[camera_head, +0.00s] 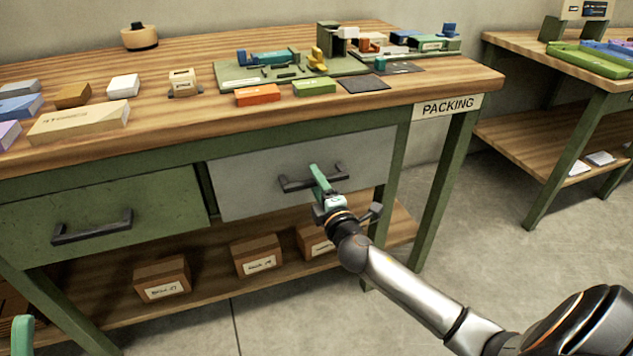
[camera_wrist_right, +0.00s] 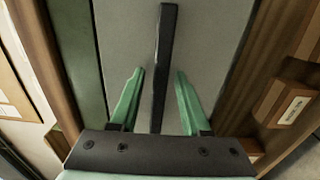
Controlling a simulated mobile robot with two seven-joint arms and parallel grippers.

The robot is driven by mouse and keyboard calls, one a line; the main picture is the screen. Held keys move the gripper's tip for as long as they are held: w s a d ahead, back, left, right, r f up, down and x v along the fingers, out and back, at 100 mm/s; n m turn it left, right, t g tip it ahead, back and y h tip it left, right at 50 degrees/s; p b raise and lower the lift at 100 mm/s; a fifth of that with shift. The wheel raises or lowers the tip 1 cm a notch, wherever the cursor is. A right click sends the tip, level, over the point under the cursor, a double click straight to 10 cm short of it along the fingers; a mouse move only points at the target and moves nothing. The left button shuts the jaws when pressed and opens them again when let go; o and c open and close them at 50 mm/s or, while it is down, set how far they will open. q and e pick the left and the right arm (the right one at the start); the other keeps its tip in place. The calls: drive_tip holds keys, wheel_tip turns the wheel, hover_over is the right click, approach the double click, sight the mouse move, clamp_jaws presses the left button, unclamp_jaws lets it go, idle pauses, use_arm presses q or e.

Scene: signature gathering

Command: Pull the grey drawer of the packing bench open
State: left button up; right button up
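The grey drawer (camera_head: 240,182) is in the front of the packing bench (camera_head: 470,82), right of a green drawer, and looks shut. Its dark bar handle (camera_head: 300,183) runs across its middle. My right gripper (camera_head: 318,178) is at the handle. In the right wrist view, its two green fingers (camera_wrist_right: 158,95) are open, one on each side of the handle (camera_wrist_right: 163,60), with gaps between. I cannot tell how far the fingertips reach past the bar. Of my left gripper, only a green fingertip (camera_head: 22,332) shows at the bottom left in the head view.
A green drawer (camera_head: 130,205) with its own handle is on the left. Boxes (camera_head: 258,256) stand on the shelf below the drawers. Blocks and trays lie on the benchtop. A second bench (camera_head: 555,140) stands at the right. The floor in front is clear.

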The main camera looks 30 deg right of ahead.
clamp_jaws()
idle(1.2)
